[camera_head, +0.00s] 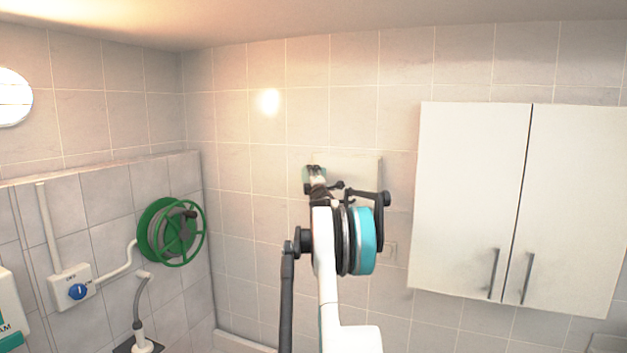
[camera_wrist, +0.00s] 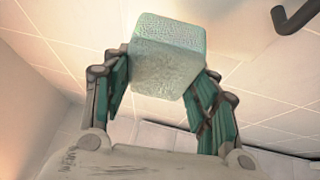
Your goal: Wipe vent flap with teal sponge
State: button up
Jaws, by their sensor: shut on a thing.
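The teal sponge (camera_wrist: 168,52) is a pale, rough block between the two green-padded fingers of my gripper (camera_wrist: 166,72) in the wrist view. My gripper is shut on it. In the head view my gripper (camera_head: 315,172) is raised at the back wall, with a pale green bit of the sponge (camera_head: 306,174) showing beside it. A flat, pale panel (camera_head: 362,168) on the tiled wall, just right of my gripper, looks like the vent flap. My arm hides much of its lower left part. I cannot tell whether the sponge touches it.
White double-door cabinets (camera_head: 470,190) hang on the wall to the right. A green hose reel (camera_head: 168,232) and a white box with a blue knob (camera_head: 72,288) are on the left wall. A dark bent pipe (camera_wrist: 296,18) shows in the wrist view. Bare tiles surround the panel.

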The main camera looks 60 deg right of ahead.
jog(key=shift+s+a+b, duration=0.15)
jog(key=shift+a+b, duration=0.35)
jog(key=shift+a, duration=1)
